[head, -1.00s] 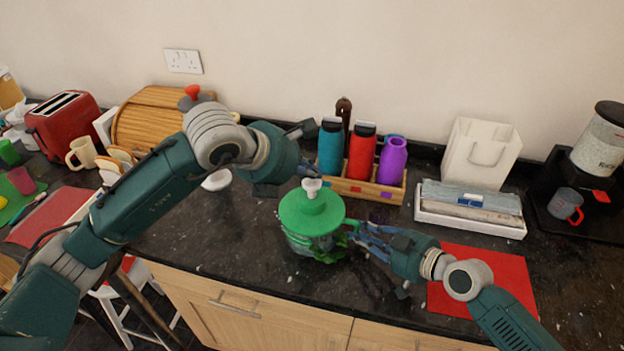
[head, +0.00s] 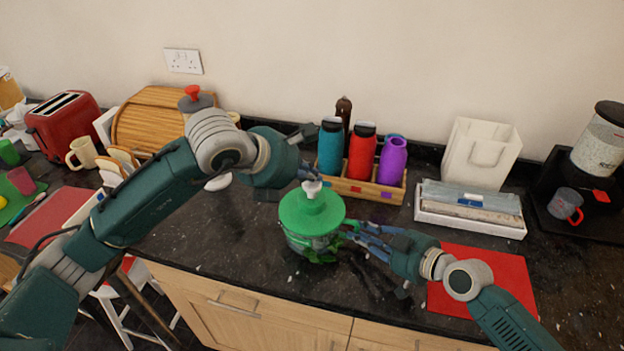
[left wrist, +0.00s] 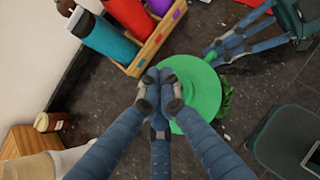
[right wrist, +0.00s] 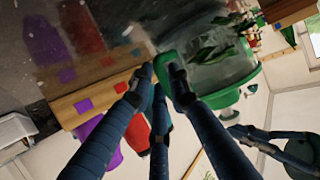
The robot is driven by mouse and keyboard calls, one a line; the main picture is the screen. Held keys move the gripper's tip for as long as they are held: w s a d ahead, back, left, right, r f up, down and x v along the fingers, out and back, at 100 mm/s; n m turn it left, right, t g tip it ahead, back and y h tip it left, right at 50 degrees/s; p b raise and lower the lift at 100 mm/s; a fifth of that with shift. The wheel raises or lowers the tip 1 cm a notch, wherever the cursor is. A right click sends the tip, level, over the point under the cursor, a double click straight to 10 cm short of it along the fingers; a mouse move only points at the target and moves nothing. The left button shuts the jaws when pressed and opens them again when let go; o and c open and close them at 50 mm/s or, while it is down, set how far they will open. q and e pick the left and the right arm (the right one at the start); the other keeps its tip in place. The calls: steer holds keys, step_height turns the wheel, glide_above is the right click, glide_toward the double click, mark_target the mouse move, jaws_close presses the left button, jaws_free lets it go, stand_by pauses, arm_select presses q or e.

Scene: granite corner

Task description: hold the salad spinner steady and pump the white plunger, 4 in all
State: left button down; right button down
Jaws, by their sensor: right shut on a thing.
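The salad spinner (head: 311,240) stands on the dark counter, with a green lid (head: 300,213), a clear bowl and leaves inside. Its white plunger (head: 312,188) sticks up from the lid's centre. My left gripper (head: 312,177) is right above the plunger with its fingers drawn together. In the left wrist view its fingertips (left wrist: 160,92) lie over the green lid (left wrist: 205,95) and hide the plunger; contact is hard to tell. My right gripper (head: 352,234) is shut on the spinner's green handle (right wrist: 172,62) at the bowl's right side.
A wooden rack (head: 365,188) with several coloured bottles stands just behind the spinner. A red mat (head: 500,280) lies right, under my right arm. A white tray (head: 470,222) and a paper bag (head: 482,152) stand back right. Counter left of the spinner is clear.

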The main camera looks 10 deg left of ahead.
mark_target(311, 185)
arm_select(q)
steer(key=shift+s+f, duration=0.1)
steer(key=shift+f, duration=1.1)
stand_by(0.6)
steer(key=shift+r, duration=2)
steer(key=shift+r, duration=2.55)
steer(key=shift+r, duration=0.1)
step_height(311, 185, up, 4)
steer(key=shift+f, duration=0.2)
